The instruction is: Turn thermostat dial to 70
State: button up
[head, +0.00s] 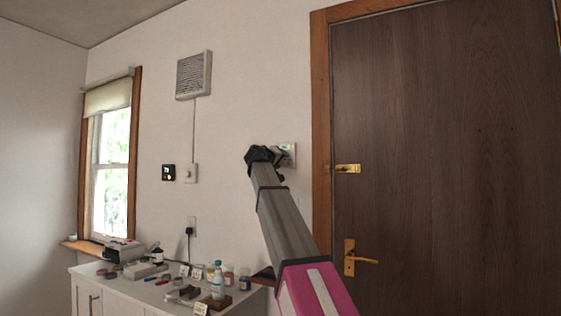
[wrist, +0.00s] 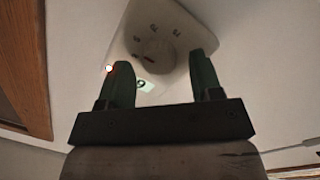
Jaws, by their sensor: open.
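The thermostat is a pale beige plate on the wall left of the door, partly behind my arm in the head view (head: 289,150). In the wrist view the plate (wrist: 180,30) fills the top middle, with a round grey-brown dial (wrist: 152,52) and dark marks around it. A small pale green patch with a figure like 6 or 9 shows below the dial; the setting is not readable. My gripper (wrist: 163,62) is open, its two dark green fingers on either side of the dial's lower part. I cannot tell whether they touch it.
A black wall device (head: 168,172) and a white switch (head: 190,173) are further left. A brown door (head: 440,150) with brass handle is at right. A white cabinet (head: 140,298) bears bottles and small items below.

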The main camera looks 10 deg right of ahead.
jog(key=shift+w+d, duration=0.15)
jog(key=c, duration=0.9)
jog(key=shift+m, duration=0.3)
jog(key=shift+d+r+m+y, duration=0.1)
jog(key=shift+m+y, duration=0.2)
jog(key=shift+m, duration=3.6)
